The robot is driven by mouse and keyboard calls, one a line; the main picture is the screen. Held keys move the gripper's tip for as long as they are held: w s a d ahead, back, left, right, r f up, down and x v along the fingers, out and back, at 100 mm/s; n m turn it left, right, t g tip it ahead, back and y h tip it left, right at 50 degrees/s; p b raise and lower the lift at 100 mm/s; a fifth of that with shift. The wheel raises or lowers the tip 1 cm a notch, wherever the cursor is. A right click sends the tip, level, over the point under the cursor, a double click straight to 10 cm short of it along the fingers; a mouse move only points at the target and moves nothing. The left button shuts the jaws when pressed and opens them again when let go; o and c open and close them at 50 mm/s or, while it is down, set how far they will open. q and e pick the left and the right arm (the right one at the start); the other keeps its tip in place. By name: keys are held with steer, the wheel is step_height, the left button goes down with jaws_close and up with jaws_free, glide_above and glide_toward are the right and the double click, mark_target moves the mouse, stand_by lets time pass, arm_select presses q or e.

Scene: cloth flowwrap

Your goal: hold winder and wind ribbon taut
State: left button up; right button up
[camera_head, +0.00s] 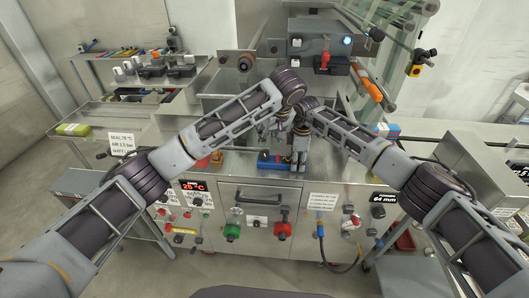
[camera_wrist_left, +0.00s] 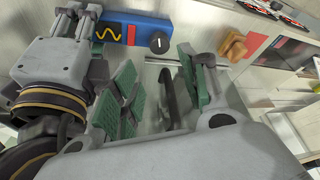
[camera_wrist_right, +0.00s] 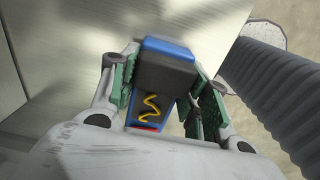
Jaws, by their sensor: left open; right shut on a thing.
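A blue block-shaped device, seemingly the winder (camera_head: 272,160), lies on the steel top. In the left wrist view it (camera_wrist_left: 147,25) shows a yellow squiggle, a red stripe and a black knob. My right gripper (camera_head: 299,158) points down and is shut on its right end; the right wrist view shows the winder (camera_wrist_right: 150,108) between the green pads of the right gripper (camera_wrist_right: 163,88). My left gripper (camera_head: 274,131) is open above the winder; its green pads (camera_wrist_left: 157,85) are apart. A dark thin disc stands between them, and I cannot tell what it belongs to. No ribbon is clearly recognisable.
Behind stands a machine housing with a red-handled switch (camera_head: 325,60). The front panel has green and red valves (camera_head: 232,232). Small parts fill the left shelf.

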mark_target(264, 153)
arm_select(q)
steer(key=shift+f, duration=0.15)
stand_by(0.4)
steer(key=shift+x, duration=5.9)
steer(key=shift+w, duration=0.1)
steer(key=c, duration=0.7)
steer(key=shift+c, duration=0.3)
steer(key=shift+m+t+h, duration=0.3)
steer(key=shift+m+h, duration=0.5)
steer(key=shift+m, duration=1.1)
